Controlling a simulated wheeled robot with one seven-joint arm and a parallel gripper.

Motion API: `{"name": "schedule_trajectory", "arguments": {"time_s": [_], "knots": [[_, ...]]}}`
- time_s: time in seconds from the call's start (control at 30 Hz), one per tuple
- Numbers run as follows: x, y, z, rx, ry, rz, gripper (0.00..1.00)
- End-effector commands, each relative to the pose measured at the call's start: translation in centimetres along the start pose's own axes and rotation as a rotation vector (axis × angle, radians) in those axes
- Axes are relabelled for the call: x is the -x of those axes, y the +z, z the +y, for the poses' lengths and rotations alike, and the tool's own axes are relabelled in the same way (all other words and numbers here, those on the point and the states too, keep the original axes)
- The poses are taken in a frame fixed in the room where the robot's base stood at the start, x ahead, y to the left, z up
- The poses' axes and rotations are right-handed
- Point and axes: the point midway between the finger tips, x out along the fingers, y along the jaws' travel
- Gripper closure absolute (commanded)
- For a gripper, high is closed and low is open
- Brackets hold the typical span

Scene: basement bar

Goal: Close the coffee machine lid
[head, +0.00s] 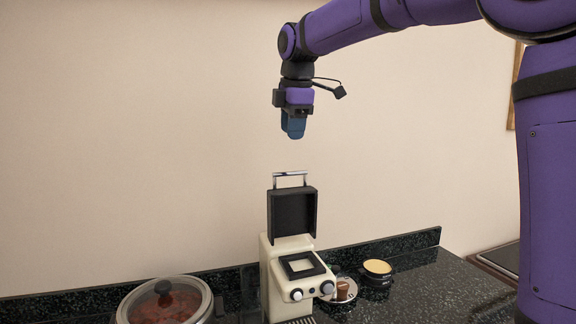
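The cream coffee machine (272,262) stands on the dark counter. Its black lid (292,214) is raised upright at the back of the machine's top, with a silver handle (290,174) on its upper edge. The square opening in the machine's top shows in front of the lid. My gripper (293,134) points down above the lid handle in the picture, with a visible gap between them. It looks apart from the lid. Its fingers appear as one blue block, so I cannot tell whether they are open or shut.
A glass-lidded pot (135,304) with reddish contents stands left of the machine. To its right are a small round dish (344,291) with a brown item and a dark cup (377,268) with a yellowish top. The wall (130,120) rises behind the counter (425,290).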

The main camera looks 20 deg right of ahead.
Motion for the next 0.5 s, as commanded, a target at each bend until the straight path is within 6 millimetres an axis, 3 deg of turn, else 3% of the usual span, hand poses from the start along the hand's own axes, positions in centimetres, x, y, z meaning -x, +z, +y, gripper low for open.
{"name": "schedule_trajectory", "arguments": {"time_s": [0.5], "knots": [[-8.4,0.0,-0.1,-0.002,-0.004,-0.001,0.62]]}}
